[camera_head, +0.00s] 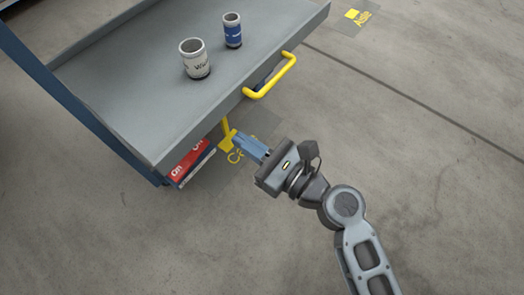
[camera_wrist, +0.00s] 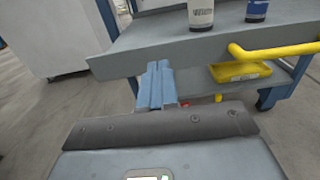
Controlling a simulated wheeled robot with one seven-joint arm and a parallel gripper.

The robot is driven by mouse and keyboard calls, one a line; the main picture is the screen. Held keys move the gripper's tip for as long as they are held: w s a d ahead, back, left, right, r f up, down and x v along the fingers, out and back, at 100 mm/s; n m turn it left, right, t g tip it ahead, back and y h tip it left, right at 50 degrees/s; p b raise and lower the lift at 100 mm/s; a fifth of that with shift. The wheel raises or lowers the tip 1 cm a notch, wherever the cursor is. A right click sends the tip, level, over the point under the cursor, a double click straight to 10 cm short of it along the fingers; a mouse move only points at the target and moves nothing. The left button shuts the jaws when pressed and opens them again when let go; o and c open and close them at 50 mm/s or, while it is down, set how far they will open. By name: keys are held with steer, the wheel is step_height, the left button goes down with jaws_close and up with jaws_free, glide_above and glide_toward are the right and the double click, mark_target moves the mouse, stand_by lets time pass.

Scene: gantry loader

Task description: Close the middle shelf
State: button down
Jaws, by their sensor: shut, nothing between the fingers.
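A grey shelf (camera_head: 130,90) with a raised rim is pulled out from a blue frame (camera_head: 75,100). Its edge also shows in the wrist view (camera_wrist: 130,60). A yellow bar handle (camera_head: 272,78) sits on its front edge and shows at right in the wrist view (camera_wrist: 275,51). I cannot tell whether this is the middle shelf. My gripper (camera_head: 248,147) is shut and empty, its blue fingers pointing at the space below the shelf's front edge. In the wrist view the fingers (camera_wrist: 156,84) overlap the shelf edge; contact is unclear.
A white can (camera_head: 195,58) and a blue can (camera_head: 232,30) stand on the shelf. A red box (camera_head: 188,161) lies lower down. Another yellow part (camera_head: 226,131) shows beside my fingers. A caster (camera_wrist: 270,98) is below. Open concrete floor lies at right.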

mark_target(151, 83)
steer(key=b+x, duration=0.1)
steer(key=x, duration=0.6)
steer(key=shift+w+a, duration=0.2)
steer(key=shift+a, duration=0.1)
steer(key=b+x, duration=0.3)
steer(key=x, duration=1.8)
steer(key=shift+w, duration=0.1)
steer(key=shift+w+a+b, duration=0.45)
steer(key=shift+a, duration=0.1)
steer(key=shift+w+a+r, duration=0.1)
steer(key=shift+r, duration=0.15)
